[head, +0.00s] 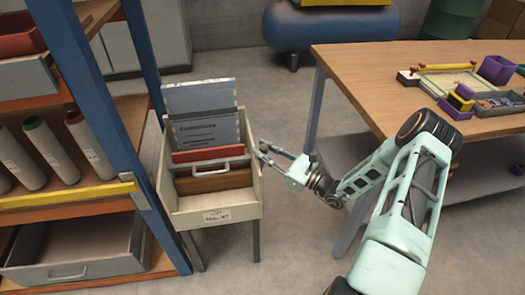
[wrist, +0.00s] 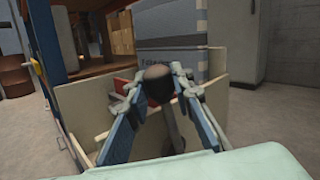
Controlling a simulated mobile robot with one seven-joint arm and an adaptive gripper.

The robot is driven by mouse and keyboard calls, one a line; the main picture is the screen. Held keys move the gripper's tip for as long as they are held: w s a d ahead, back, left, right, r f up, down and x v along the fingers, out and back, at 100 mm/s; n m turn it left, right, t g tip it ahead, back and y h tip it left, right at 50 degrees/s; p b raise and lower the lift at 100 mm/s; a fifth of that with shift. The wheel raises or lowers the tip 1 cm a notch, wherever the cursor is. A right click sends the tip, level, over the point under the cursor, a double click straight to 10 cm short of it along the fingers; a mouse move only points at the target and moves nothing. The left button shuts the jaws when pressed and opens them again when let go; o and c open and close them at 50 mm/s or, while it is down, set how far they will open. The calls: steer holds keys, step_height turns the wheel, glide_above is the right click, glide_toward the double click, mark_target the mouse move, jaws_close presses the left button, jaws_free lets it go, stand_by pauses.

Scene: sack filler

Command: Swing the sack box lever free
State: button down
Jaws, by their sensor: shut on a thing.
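The sack box (head: 190,218) is a cream, open-topped box on legs, left of the middle in the head view. Its pale wall also shows in the wrist view (wrist: 75,100). A grey-blue printed sack (head: 205,132) stands upright at its back. My gripper (head: 264,150) is at the box's right side. In the wrist view my gripper (wrist: 158,78) has its blue fingers on either side of the dark round knob of the lever (wrist: 157,73), shut on it. The grey lever shaft runs down from the knob.
A blue-framed shelf (head: 110,95) with rolls and trays stands close on the box's left. A wooden workbench (head: 365,75) with small boxes is on the right. A blue tank (head: 330,25) lies behind. Bare floor (head: 285,215) lies between box and bench.

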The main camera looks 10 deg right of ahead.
steer(key=shift+s+f+n+t+y+b, duration=0.2)
steer(key=shift+s+f+n+y+b, duration=0.2)
steer(key=shift+s+n+y+b, duration=0.45)
steer(key=shift+s+f+n+t+y+b, duration=0.2)
steer(key=shift+s+f+n+y+b, duration=0.2)
steer(key=shift+s+n+b, duration=0.7)
steer(key=shift+w+r+y, duration=0.1)
steer(key=shift+w+y, duration=0.15)
steer(key=shift+w, duration=0.05)
steer(key=c, duration=1.7)
jaws_free()
steer(key=shift+o, duration=0.2)
steer(key=shift+r+m, duration=0.1)
steer(key=shift+m, duration=0.15)
